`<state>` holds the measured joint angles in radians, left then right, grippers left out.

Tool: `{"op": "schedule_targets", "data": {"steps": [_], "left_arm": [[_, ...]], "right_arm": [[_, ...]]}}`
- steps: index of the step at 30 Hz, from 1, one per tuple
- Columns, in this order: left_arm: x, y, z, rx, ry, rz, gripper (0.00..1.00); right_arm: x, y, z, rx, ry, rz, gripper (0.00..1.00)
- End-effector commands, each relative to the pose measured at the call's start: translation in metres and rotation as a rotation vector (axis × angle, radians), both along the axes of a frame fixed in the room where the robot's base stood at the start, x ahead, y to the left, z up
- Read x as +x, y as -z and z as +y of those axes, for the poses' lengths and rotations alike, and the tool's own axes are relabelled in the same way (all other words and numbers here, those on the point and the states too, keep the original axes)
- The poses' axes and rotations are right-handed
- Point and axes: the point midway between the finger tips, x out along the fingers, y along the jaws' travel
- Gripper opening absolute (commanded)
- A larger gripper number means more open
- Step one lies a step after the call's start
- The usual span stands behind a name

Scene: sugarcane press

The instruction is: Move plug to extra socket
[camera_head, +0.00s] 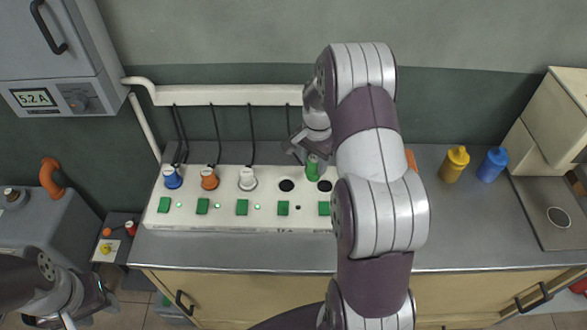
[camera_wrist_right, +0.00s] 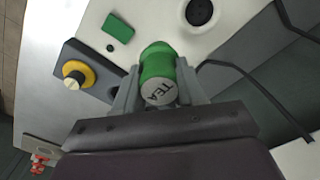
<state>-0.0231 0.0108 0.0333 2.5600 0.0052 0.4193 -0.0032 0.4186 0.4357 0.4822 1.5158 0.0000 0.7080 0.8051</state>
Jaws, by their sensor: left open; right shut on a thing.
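A green plug (camera_head: 312,168) is clasped between the fingers of my right gripper (camera_head: 305,150). In the right wrist view the plug (camera_wrist_right: 157,72) shows a grey end marked TEA, between both fingers of the gripper (camera_wrist_right: 158,95). In the head view it is over the back of the white socket panel (camera_head: 262,212), between two dark round sockets, the left one (camera_head: 287,185) and the right one (camera_head: 324,185). Both look empty. Its height above the panel is hard to tell. My left gripper (camera_head: 50,318) is low at the left, away from the panel, partly cut off.
Blue (camera_head: 172,177), orange (camera_head: 209,178) and white (camera_head: 247,179) plugs sit in the panel's left sockets, with black cables behind. Green switches line the front. Yellow (camera_head: 453,165) and blue (camera_head: 492,165) bottles stand at right. The counter (camera_head: 465,235) front is clear right of my arm.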

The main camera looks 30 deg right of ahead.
Motion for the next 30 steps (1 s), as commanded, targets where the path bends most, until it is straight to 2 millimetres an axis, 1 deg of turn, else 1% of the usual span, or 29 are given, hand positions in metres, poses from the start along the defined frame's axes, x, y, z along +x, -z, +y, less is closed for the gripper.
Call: {"op": "schedule_targets", "data": {"steps": [1, 5, 6, 8, 9, 10, 11, 12, 13, 15, 17, 20, 30], "left_arm": [[0.000, 0.004, 0.000, 0.000, 0.000, 0.000, 0.43], [0.000, 0.005, 0.000, 0.000, 0.000, 0.000, 0.43], [0.000, 0.000, 0.000, 0.000, 0.000, 0.000, 0.43], [0.000, -0.018, 0.000, 0.000, 0.000, 0.001, 0.43], [0.000, -0.032, 0.000, 0.000, 0.000, 0.000, 0.43], [0.000, -0.040, 0.000, 0.000, 0.000, 0.000, 0.43], [0.000, -0.046, 0.000, 0.000, 0.000, -0.001, 0.43], [0.000, -0.048, 0.000, 0.000, 0.000, -0.002, 0.43], [0.000, -0.049, 0.000, 0.000, 0.000, -0.001, 0.43], [0.000, -0.041, 0.000, 0.000, 0.000, -0.001, 0.43], [0.000, -0.037, 0.000, 0.000, 0.000, 0.000, 0.43], [0.000, -0.031, 0.000, 0.000, 0.000, 0.000, 0.43], [0.000, 0.003, 0.000, 0.000, 0.000, 0.000, 0.43]], "right_arm": [[-0.007, -0.005, -0.008, -0.002, 0.004, -0.004, 0.07], [-0.023, -0.019, -0.022, -0.001, 0.002, -0.001, 0.07], [-0.027, -0.025, -0.023, -0.001, 0.001, 0.000, 0.07], [-0.034, -0.026, -0.023, 0.002, -0.001, 0.006, 0.07], [-0.034, -0.022, -0.024, 0.003, -0.003, 0.007, 0.07], [-0.031, -0.017, -0.026, 0.003, -0.004, 0.007, 0.07], [-0.027, -0.009, -0.029, 0.002, -0.004, 0.006, 0.07], [-0.020, 0.002, -0.032, 0.001, -0.004, 0.004, 0.07], [-0.016, 0.008, -0.035, 0.000, -0.004, 0.004, 0.07], [-0.007, 0.018, -0.040, -0.003, -0.002, -0.001, 0.07], [-0.003, 0.019, -0.042, -0.003, -0.001, 0.000, 0.07], [-0.002, 0.027, -0.042, -0.004, 0.000, 0.001, 0.07], [-0.002, 0.069, -0.042, -0.004, 0.000, 0.000, 0.07]]}}
